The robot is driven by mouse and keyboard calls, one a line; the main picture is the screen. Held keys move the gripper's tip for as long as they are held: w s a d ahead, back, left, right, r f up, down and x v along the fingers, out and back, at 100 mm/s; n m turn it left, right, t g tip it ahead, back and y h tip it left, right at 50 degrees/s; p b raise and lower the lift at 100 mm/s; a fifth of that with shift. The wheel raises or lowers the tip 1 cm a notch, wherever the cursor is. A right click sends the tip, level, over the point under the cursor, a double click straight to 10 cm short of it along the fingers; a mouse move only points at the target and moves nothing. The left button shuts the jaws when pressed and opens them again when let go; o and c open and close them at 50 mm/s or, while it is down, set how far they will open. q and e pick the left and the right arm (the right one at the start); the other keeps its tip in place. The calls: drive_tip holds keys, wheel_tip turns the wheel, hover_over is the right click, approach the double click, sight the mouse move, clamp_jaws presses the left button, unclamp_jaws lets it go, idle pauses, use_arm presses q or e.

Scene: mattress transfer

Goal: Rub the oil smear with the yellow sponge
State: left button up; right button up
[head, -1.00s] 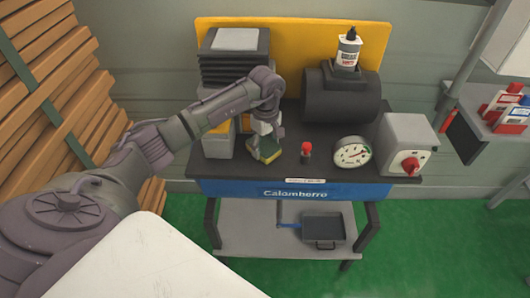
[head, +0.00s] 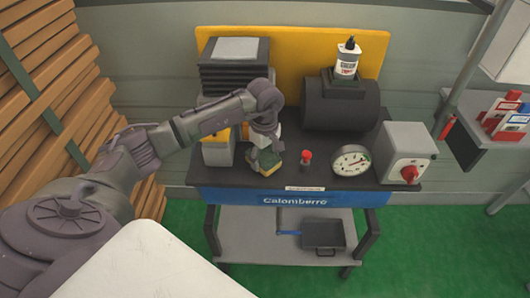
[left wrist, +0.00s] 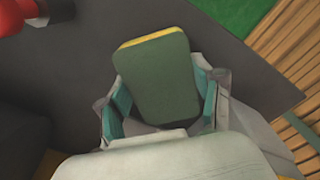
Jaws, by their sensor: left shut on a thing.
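The yellow sponge (head: 267,165) has a dark green face on one side. It is between the fingers of my left gripper (head: 264,155), over the front left of the dark bench top (head: 250,184). In the left wrist view the sponge (left wrist: 152,72) shows its green face and a thin yellow edge, and the left gripper's teal-lined fingers (left wrist: 160,106) are shut on its sides. I cannot tell whether the sponge touches the bench top. I cannot make out an oil smear in either view. My right gripper is not in view.
A red knob (head: 306,158), a round gauge (head: 351,160) and a grey switch box (head: 405,150) stand right of the sponge. A black cylinder (head: 340,105) with a bottle (head: 347,60) on it is behind. Stacked planks (head: 60,90) are at the left.

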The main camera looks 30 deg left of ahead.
use_arm(q)
drive_tip(key=shift+f, duration=0.1)
drive_tip(key=shift+r+p, duration=1.75)
drive_tip(key=shift+r, duration=1.1)
drive_tip(key=shift+s+r, duration=0.1)
drive_tip(key=shift+r, duration=0.05)
drive_tip(key=shift+r+p, duration=0.65)
drive_tip(key=shift+r, duration=0.85)
drive_tip(key=shift+f, duration=0.15)
wheel_tip(320, 180, down, 7)
drive_tip(key=b, duration=0.6)
drive_tip(key=shift+f+b, duration=0.15)
drive_tip(key=shift+b, duration=0.15)
drive_tip(key=shift+f+b, duration=0.85)
drive_tip(key=shift+f, duration=0.15)
